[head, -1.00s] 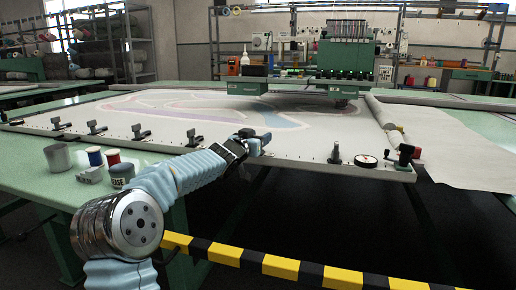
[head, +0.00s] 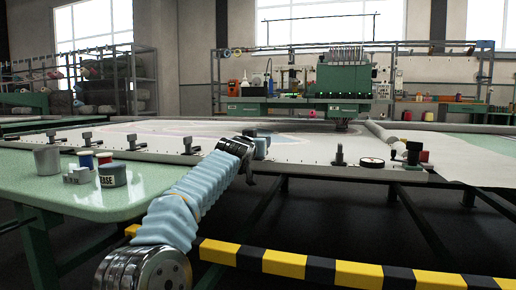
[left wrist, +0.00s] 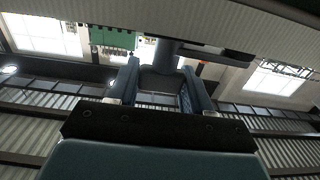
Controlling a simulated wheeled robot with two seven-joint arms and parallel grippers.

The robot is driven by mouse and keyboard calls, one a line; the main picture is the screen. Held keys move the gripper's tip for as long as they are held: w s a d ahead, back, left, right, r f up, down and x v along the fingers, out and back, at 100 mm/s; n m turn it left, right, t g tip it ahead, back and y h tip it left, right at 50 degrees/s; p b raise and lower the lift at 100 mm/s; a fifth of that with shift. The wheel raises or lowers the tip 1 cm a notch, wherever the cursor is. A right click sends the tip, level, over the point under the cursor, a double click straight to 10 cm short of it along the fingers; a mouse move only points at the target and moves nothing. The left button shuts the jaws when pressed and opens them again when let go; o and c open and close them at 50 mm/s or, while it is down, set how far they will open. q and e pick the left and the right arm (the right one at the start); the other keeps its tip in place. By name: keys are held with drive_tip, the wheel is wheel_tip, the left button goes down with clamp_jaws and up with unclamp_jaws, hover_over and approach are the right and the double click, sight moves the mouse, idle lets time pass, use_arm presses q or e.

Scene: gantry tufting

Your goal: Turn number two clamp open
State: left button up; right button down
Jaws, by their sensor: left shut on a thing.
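A row of dark clamps, such as this one (head: 189,145) and this one (head: 339,154), stands along the near edge of the pale tufting frame (head: 310,166). I cannot read any numbers on them. My left gripper (head: 256,149) is at a clamp (head: 263,143) near the middle of that edge and partly hides it. In the left wrist view my left gripper (left wrist: 160,82) has its two fingers either side of a dark clamp part (left wrist: 163,54) and is shut on it. How far that clamp is turned cannot be told. My right gripper is out of view.
Cans and spools, including a grey can (head: 47,160) and a blue-labelled grease can (head: 112,175), stand on the green table (head: 150,192) at left. A round gauge (head: 372,162) lies on the frame's right part. A yellow-black barrier (head: 290,264) crosses below; the tufting head (head: 343,80) is behind.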

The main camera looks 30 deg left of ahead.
use_arm(q)
drive_tip(key=shift+a+f, duration=0.1)
drive_tip(key=shift+f, duration=0.05)
drive_tip(key=o, duration=0.9)
drive_tip(key=shift+o, duration=0.3)
drive_tip(key=shift+s, duration=0.15)
drive_tip(key=shift+s+d+b, duration=0.25)
drive_tip(key=shift+s+b, duration=0.1)
drive_tip(key=shift+b, duration=0.05)
drive_tip(key=b+v, duration=0.4)
drive_tip(key=v, duration=0.8)
drive_tip(key=shift+s, duration=0.4)
